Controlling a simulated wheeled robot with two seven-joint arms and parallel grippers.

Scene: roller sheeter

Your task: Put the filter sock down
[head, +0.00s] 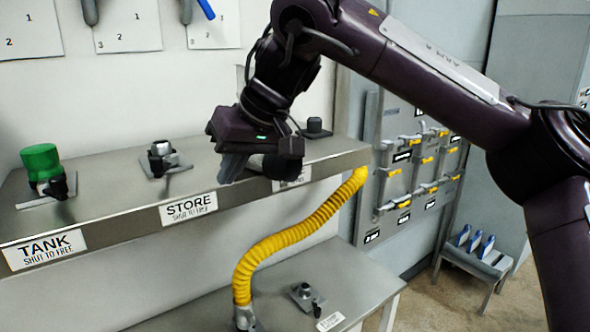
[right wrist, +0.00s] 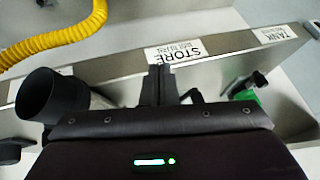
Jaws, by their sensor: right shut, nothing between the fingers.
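I cannot surely identify a filter sock in either view. My right gripper (head: 232,168) hangs over the upper metal shelf (head: 110,215), near its front edge, above and right of the STORE label (head: 188,208). In the right wrist view its fingers (right wrist: 158,85) are together with nothing held between them. A green ribbed cylinder (head: 41,163) stands over the TANK fitting at the left of the shelf. A black round cup-like part (right wrist: 45,95) is beside the gripper in the right wrist view. My left gripper is out of view.
A yellow corrugated hose (head: 300,232) runs from the shelf's right end down to the lower bench (head: 275,285). A small clamp fitting (head: 163,157) sits behind the STORE label. A rack (head: 415,170) with yellow-marked holders stands right. Blue-handled tools (head: 474,241) sit on a stool.

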